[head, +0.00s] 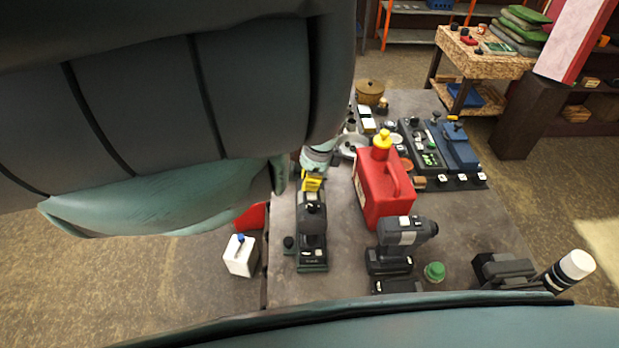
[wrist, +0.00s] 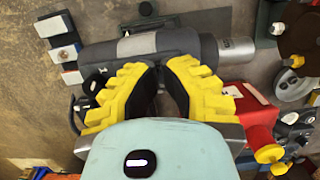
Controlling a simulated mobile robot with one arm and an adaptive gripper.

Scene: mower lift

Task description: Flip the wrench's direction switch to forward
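The wrench (head: 312,222) is a dark power tool at the left of the table, just in front of my gripper in the head view. In the wrist view a dark grey tool body (wrist: 155,43) with a light band and a silver nose lies beyond the fingertips; I take it to be the wrench. My gripper (head: 311,183) has yellow ridged fingers close above the wrench. In the wrist view my gripper (wrist: 161,68) shows a small gap between the fingertips. I cannot tell whether they touch the tool. I cannot make out the direction switch, which may be hidden behind the fingers.
A red canister (head: 382,190) with a yellow cap stands right of the wrench. Another dark power tool (head: 398,243) and a green cap (head: 434,271) are nearer the front. Cases (head: 455,147) and small parts crowd the back right. A white jug (head: 241,255) is left of the table.

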